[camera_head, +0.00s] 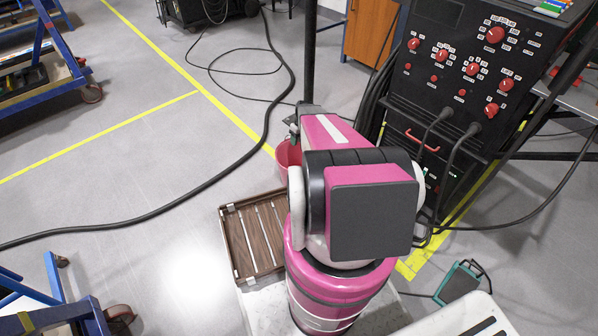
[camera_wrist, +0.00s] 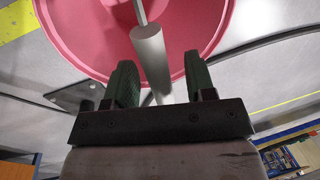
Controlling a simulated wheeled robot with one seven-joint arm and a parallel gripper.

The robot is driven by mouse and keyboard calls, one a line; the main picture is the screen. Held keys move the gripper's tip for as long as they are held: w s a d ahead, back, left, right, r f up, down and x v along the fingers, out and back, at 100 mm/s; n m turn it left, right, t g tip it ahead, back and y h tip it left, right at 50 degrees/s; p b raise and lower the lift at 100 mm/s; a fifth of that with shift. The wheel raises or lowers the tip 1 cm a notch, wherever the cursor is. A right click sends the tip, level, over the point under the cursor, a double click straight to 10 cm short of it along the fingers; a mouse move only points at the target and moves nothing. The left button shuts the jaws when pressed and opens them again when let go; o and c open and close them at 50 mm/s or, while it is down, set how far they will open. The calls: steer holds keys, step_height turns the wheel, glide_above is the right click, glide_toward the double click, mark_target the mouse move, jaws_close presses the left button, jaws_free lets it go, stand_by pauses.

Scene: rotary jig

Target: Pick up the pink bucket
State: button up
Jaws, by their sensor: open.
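The pink bucket (camera_wrist: 88,38) fills the upper part of the wrist view, seen from above into its open top. A grey cylindrical handle grip (camera_wrist: 151,62) on a thin rod crosses over the bucket. My gripper (camera_wrist: 158,72) is open, with its two dark green fingers apart on either side of the handle grip. I cannot tell whether either finger touches it. In the head view the bucket (camera_head: 286,156) shows only in part, on the floor behind my arm, which hides the rest of it and most of my gripper.
A wooden slatted tray (camera_head: 232,246) lies on the floor left of my arm. A black control cabinet (camera_head: 455,85) with red knobs stands at the right. A black cable (camera_head: 215,180) crosses the floor.

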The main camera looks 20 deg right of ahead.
steer(key=shift+f, duration=0.25)
stand_by(0.3)
jaws_close()
steer(key=shift+r, duration=0.1)
